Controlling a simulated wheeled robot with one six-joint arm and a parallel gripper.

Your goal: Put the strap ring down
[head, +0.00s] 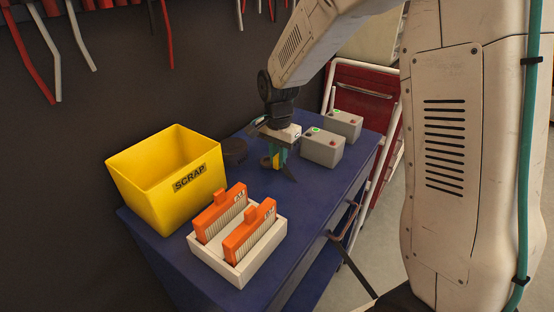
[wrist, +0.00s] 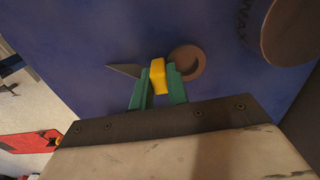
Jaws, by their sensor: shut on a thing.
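My gripper (head: 277,160) is over the blue bench top, its green fingers pointing down and shut on the yellow middle of the strap ring (wrist: 158,76). In the wrist view the fingers (wrist: 158,88) pinch this yellow part from both sides. A brown ring shows at its right and a dark pointed piece at its left. In the head view the strap ring (head: 276,161) is partly hidden by the fingers. It is low over the bench (head: 240,165); I cannot tell whether it touches.
A dark round tin (head: 233,150), lettered in the wrist view (wrist: 288,32), stands close by. Two grey boxes (head: 322,148) (head: 343,124) stand to the right. Bench toward the front right is clear.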

